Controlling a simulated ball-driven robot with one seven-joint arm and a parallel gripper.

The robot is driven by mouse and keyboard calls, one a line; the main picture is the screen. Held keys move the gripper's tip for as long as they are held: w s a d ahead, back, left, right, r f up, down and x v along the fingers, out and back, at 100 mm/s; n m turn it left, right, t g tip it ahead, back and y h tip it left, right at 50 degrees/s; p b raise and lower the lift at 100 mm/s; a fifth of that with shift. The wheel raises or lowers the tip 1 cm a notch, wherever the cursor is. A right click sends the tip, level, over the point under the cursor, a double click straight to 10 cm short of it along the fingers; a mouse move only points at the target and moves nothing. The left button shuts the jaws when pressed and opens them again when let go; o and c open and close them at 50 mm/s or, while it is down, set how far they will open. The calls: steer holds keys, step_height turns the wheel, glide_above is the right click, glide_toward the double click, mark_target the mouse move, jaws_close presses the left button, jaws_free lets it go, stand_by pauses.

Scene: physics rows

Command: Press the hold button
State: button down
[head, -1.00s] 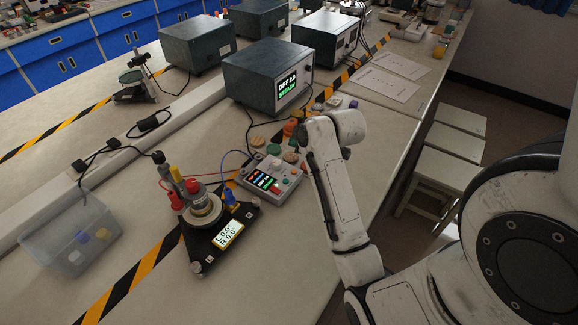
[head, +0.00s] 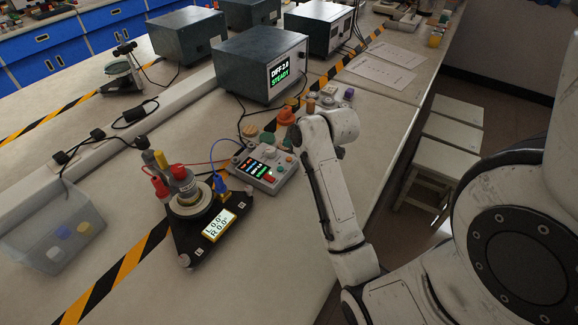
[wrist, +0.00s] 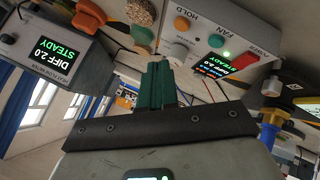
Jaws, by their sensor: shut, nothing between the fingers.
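The grey control box (head: 268,166) lies on the bench in the head view, left of my arm. In the wrist view the box (wrist: 228,88) shows a HOLD label, an orange round button (wrist: 182,24), a teal button (wrist: 216,41), a pale knob (wrist: 180,51) and a red rocker (wrist: 246,60). The HOLD label is beside the orange button, with the teal one also near. My gripper (wrist: 159,68) is shut and empty, its green fingertips a little short of the knob and orange button in the picture. Contact is not visible. In the head view my fingers are hidden.
A DIFF 2.0 STEADY display unit (head: 262,66) stands behind the box. A black triangular stand (head: 207,228) with plugged cables is left of it. Loose coloured pieces (head: 286,115) lie near the box. A clear bin (head: 60,235) sits at far left.

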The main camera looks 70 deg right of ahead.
steer(key=shift+f+b, duration=0.4)
steer(key=shift+f, duration=1.1)
steer(key=shift+f, duration=0.15)
stand_by(0.8)
steer(key=shift+f, duration=0.25)
steer(key=shift+f, duration=0.4)
stand_by(0.8)
steer(key=shift+r, duration=0.15)
steer(key=shift+r+p, duration=0.7)
steer(key=shift+p, duration=0.15)
step_height(320, 180, up, 5)
steer(key=p, duration=0.5)
